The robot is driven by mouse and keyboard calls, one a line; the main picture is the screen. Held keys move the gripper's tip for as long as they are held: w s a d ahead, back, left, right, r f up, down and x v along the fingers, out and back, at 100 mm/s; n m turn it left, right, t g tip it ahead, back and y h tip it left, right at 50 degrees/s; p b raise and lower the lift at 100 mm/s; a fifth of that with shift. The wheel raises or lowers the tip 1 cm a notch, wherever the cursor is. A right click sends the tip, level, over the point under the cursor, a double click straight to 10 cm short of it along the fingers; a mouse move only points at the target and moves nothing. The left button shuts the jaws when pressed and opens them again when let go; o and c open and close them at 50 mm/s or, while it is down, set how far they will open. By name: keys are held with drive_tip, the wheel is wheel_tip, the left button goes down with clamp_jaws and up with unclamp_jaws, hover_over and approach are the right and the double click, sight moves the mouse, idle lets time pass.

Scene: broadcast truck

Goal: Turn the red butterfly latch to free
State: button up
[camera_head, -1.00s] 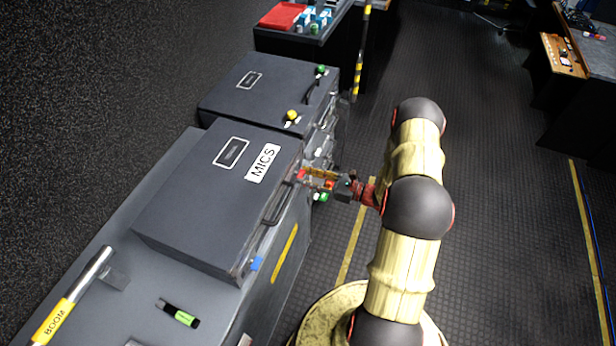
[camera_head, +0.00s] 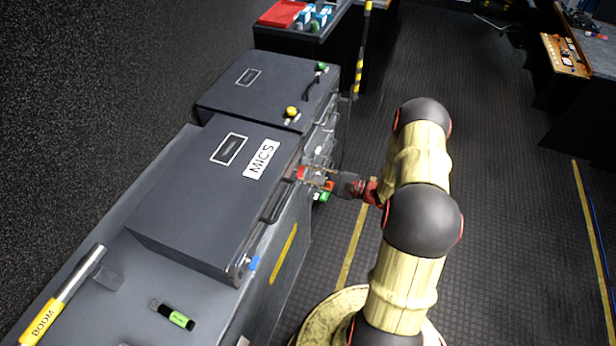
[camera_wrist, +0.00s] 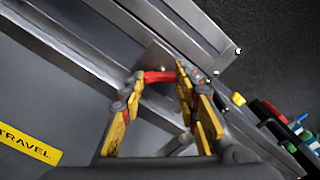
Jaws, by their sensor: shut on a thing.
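The red butterfly latch (camera_head: 301,172) is on the front edge of the grey case marked MICS (camera_head: 185,200). In the wrist view the red latch (camera_wrist: 160,76) lies between my yellow fingertips, against the grey metal of the case. My gripper (camera_head: 308,176) reaches in from the right at the case front. In the wrist view my gripper (camera_wrist: 158,78) is shut on the latch, one finger at each end of it. The exact angle of the latch is hard to tell.
A blue latch (camera_head: 254,263) sits at the case's near corner, beside a dark handle (camera_head: 277,201). A second case (camera_head: 270,92) with yellow (camera_head: 291,112) and green (camera_head: 321,67) knobs stands behind. A BOOM tube (camera_head: 67,290) lies at left.

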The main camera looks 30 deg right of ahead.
drive_tip(key=shift+f+n+b, duration=0.1)
drive_tip(key=shift+n+b, duration=2.55)
drive_tip(key=shift+n, duration=1.55)
drive_tip(key=o, duration=1.2)
drive_tip(key=shift+c, duration=0.2)
drive_tip(key=shift+s+d, duration=0.1)
drive_tip(key=v, duration=1.1)
drive_tip(key=shift+s+d, duration=0.25)
drive_tip(key=shift+s, duration=0.05)
